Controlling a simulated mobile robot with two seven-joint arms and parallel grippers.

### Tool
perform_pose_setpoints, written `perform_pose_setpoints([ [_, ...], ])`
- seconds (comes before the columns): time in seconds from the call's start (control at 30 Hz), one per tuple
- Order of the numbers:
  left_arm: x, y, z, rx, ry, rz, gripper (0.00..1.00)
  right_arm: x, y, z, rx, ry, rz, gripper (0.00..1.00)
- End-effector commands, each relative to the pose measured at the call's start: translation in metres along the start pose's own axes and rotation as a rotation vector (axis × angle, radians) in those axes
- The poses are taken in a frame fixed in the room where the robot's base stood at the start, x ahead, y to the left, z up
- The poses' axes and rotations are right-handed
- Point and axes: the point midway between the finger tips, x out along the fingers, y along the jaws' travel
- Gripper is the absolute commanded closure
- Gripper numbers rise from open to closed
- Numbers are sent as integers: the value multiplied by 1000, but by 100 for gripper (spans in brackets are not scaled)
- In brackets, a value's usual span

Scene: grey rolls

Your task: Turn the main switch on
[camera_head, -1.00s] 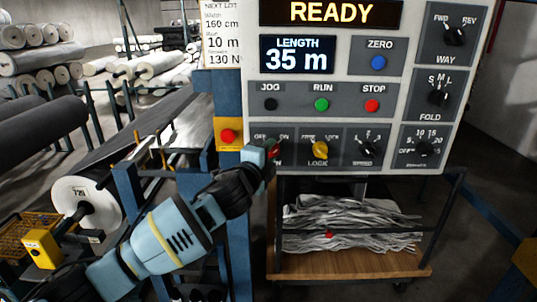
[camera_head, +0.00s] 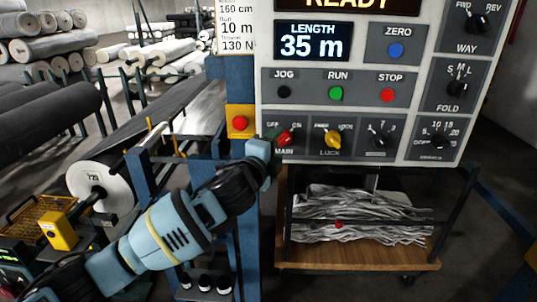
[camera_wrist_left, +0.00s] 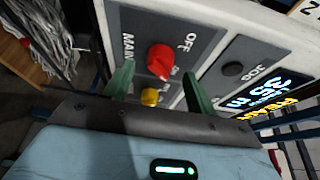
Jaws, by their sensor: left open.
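The main switch is a red knob (camera_head: 285,138) at the lower left of the control panel, above the MAIN label and below the OFF and ON marks. It also shows in the left wrist view (camera_wrist_left: 159,59), with OFF printed beside it. I cannot tell for sure which mark it points to. My left gripper (camera_head: 277,141) is at the knob's left side and partly covers it. In the left wrist view its green fingers (camera_wrist_left: 158,88) are open and spread, with the knob seen between them and nothing gripped. My right gripper is not in view.
A yellow LOCK knob (camera_head: 333,139) and black knobs (camera_head: 380,139) lie to the right. JOG, RUN (camera_head: 336,93) and STOP buttons sit above. A red button on a yellow box (camera_head: 240,123) is close left. A wooden-shelved cart (camera_head: 355,257) stands below.

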Motion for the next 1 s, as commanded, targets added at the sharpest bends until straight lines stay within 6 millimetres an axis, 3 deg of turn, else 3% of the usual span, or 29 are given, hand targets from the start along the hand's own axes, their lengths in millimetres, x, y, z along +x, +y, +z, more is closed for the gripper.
perform_pose_setpoints([
  [0.33,-40,0,1,1,-1,0,44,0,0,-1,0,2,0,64],
  [0.83,-47,1,0,-3,0,2,44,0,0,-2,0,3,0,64],
  [0.93,-49,13,-2,-39,5,17,44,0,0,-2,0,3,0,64],
  [1.0,-53,30,-4,-96,11,41,44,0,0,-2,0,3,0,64],
])
